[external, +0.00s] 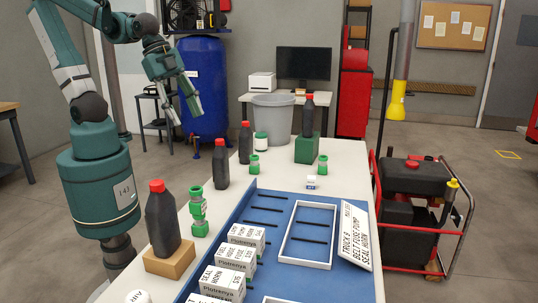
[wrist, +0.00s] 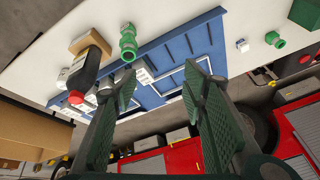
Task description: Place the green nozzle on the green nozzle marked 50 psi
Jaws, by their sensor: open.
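Three green nozzles stand on the white table in the external view. The nearest, taller nozzle (external: 198,212) is by the left edge, beside a black bottle. A second nozzle (external: 254,165) is farther back, and a third nozzle (external: 323,165) is to the right near the green block. No 50 psi marking is readable. The wrist view shows a nozzle (wrist: 128,42) at upper left and another nozzle (wrist: 275,39) at upper right. My gripper (external: 186,110) is open and empty, raised beyond the table's left side. Its spread fingers (wrist: 160,85) show in the wrist view.
Black red-capped bottles (external: 163,220) line the left edge, one on a wooden block (external: 170,258). A blue tray (external: 262,232) holds white boxes (external: 230,262), a white frame and a sign (external: 356,235). A green block (external: 307,149) carries another bottle. White tabletop between the rear nozzles is mostly clear.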

